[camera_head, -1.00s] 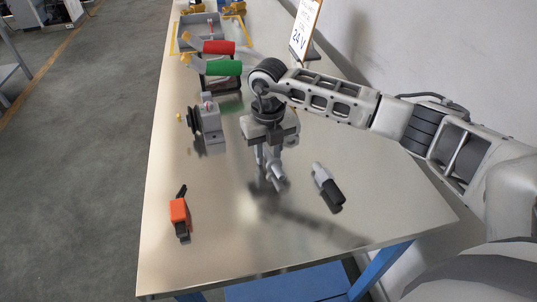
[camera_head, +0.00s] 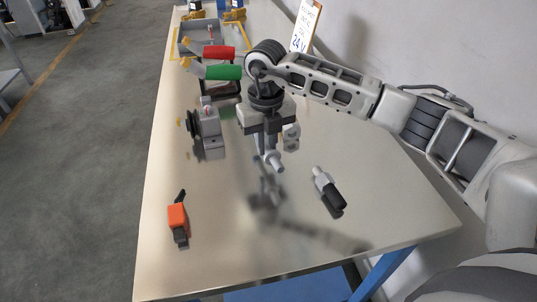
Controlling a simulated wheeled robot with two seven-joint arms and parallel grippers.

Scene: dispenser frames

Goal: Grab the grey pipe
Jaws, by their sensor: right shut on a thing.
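My right gripper (camera_head: 265,146) points down over the middle of the table, with its arm coming in from the right. It is shut on the grey pipe (camera_head: 274,162), a small light-grey piece whose end sticks out below the fingers. A rounded grey part shows beside the fingers on the right; I cannot tell whether it belongs to the pipe. The pipe is above the tabletop, with its blurred reflection below it. The fingers hide part of the pipe. My left gripper is not in view.
An orange-and-black tool (camera_head: 178,222) lies at front left, and a grey-and-black piece (camera_head: 328,190) lies to the right. A grey device (camera_head: 206,133) stands left of the gripper. Red (camera_head: 219,52) and green (camera_head: 223,73) handles are behind. The front tabletop (camera_head: 230,265) is clear.

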